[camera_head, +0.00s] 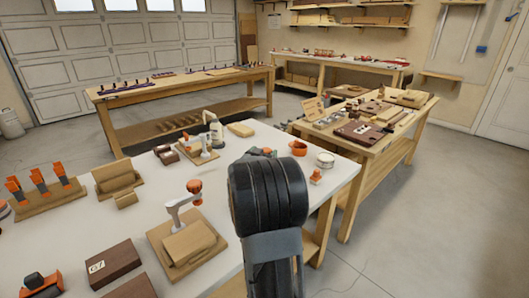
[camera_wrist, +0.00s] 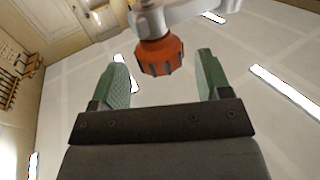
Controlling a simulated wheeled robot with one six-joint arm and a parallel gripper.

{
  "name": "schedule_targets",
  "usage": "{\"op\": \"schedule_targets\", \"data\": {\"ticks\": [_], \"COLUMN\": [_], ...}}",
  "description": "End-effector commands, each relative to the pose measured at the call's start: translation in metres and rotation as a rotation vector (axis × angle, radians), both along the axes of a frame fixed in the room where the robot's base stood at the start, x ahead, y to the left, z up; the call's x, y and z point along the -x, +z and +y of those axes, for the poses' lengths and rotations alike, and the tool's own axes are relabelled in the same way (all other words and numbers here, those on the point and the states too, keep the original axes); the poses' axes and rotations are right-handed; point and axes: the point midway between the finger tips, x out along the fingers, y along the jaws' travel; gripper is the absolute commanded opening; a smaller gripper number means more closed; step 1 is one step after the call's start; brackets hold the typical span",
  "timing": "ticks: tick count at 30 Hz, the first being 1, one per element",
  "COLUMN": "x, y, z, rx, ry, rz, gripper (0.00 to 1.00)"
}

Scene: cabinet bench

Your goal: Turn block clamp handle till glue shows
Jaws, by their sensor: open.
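A pale grey clamp (camera_head: 176,208) with an orange handle (camera_head: 194,186) stands on a wooden board (camera_head: 168,262) on the white bench in the head view. A wooden block (camera_head: 190,243) lies on the board by the clamp. In the wrist view, an orange ribbed handle (camera_wrist: 158,52) hangs from a pale clamp arm (camera_wrist: 195,12). My gripper (camera_wrist: 162,76) is open, its two green fingers either side of the handle; I see no contact. My gripper's fingers are hidden in the head view. I see no glue.
A second clamp (camera_head: 206,150) with an orange knob stands farther back. Brown boxes (camera_head: 115,262), wooden pieces (camera_head: 118,178) and orange clamps (camera_head: 40,182) stand left. An orange cup (camera_head: 298,148) and a white tin (camera_head: 325,160) stand right. Clear floor lies right.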

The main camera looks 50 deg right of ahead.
Motion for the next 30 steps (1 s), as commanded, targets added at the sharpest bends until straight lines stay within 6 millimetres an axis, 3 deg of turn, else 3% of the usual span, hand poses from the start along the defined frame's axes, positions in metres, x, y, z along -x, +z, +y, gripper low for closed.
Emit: {"op": "schedule_targets", "data": {"ticks": [9, 20, 30], "x": [-0.012, -0.013, -0.014], "y": [-0.001, 0.000, 0.000], "z": [-0.024, -0.026, -0.026], "rx": [-0.001, -0.001, -0.001], "ry": [0.003, 0.004, 0.004], "rz": [0.001, 0.000, 0.000], "gripper": [0.71, 0.71, 0.38]}}
